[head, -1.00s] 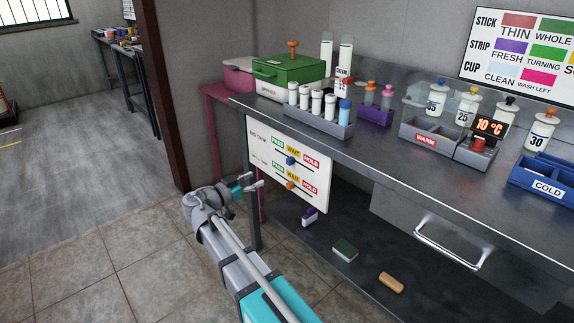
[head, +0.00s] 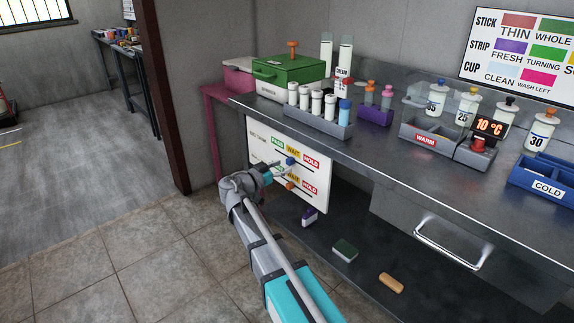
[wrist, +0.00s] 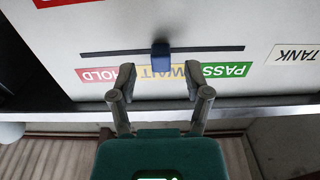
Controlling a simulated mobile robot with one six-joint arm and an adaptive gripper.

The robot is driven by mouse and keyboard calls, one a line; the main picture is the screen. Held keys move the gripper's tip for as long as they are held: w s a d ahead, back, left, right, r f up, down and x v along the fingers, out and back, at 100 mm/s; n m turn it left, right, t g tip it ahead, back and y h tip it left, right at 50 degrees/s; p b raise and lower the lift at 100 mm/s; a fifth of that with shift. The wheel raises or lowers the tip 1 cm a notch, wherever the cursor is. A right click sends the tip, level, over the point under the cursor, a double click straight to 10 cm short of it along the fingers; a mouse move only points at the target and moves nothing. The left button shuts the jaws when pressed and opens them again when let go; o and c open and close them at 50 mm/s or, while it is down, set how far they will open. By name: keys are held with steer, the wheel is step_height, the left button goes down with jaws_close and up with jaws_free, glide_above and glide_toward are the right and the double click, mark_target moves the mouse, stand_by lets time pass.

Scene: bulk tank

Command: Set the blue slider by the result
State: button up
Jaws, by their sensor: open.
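The blue slider (head: 291,161) sits on the upper track of the white board (head: 318,194) on the bench front, at the middle, by the yellow WAIT label. In the wrist view the blue slider (wrist: 161,56) stands on its black track (wrist: 215,49), between the red HOLD end at left and the green PASS end at right. My gripper (head: 282,169) is open and empty in front of the board. In the wrist view its fingertips (wrist: 160,70) are spread just below the slider, one toward each side. I cannot tell whether they touch it.
An orange slider (head: 290,186) is on the lower track. The bench (head: 388,160) carries a vial rack (head: 318,122), a green box (head: 289,78), a warm block (head: 430,130) with a 10 °C display, and a blue COLD rack (head: 545,180). A colour chart (head: 522,52) hangs above.

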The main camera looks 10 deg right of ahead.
steer(key=shift+x, duration=1.35)
jaws_close()
steer(key=shift+w, duration=0.1)
